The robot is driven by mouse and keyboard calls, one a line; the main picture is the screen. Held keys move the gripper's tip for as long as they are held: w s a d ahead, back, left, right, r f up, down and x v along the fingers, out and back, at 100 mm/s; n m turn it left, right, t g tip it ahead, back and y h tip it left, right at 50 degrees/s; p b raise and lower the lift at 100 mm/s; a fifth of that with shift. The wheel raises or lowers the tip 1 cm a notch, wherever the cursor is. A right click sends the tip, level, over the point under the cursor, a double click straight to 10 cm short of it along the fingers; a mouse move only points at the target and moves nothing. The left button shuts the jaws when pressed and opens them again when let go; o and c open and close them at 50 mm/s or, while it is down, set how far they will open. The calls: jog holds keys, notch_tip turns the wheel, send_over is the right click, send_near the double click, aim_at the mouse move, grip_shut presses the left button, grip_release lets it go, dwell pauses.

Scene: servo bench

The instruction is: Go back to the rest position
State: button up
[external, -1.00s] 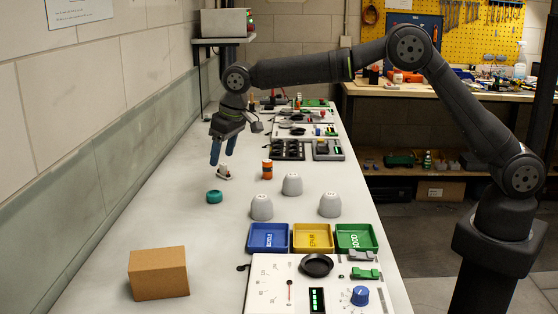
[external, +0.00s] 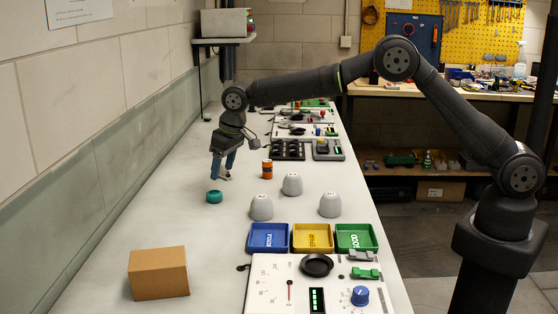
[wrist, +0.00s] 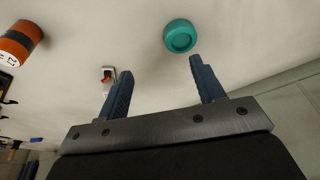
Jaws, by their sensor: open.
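My gripper (external: 223,166) is low over the left part of the white bench, with its two blue fingers apart and nothing between them. It also shows in the wrist view (wrist: 160,88). A small white and dark piece (wrist: 108,74) lies by the left finger in the wrist view; in the external view the fingers mostly hide it. A teal round piece (external: 214,197) lies on the bench in front of the gripper, and in the wrist view (wrist: 180,36) it is just beyond the right fingertip. I cannot tell whether a finger touches the white piece.
An orange and dark cylinder (external: 267,169) stands right of the gripper. Three grey cups (external: 292,185) stand nearby. Blue (external: 268,238), yellow (external: 312,238) and green (external: 357,237) trays, a control panel (external: 265,290) and a cardboard box (external: 158,273) are nearer the camera. The wall is at left.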

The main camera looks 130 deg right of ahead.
jog(key=s+r, duration=0.5)
jog(key=s, duration=0.2)
jog(key=w+a+f+m+g, duration=0.1)
jog(key=w+a+m, duration=0.3)
jog(key=w, duration=0.6)
jog(key=w+a+f+m+g, duration=0.1)
jog(key=w+a+f+m, duration=0.2)
jog(key=w+a+m, duration=0.2)
jog(key=w+a, duration=0.3)
jog(key=w, duration=0.1)
jog(key=shift+w+a+g, duration=0.3)
jog(key=shift+w, duration=0.1)
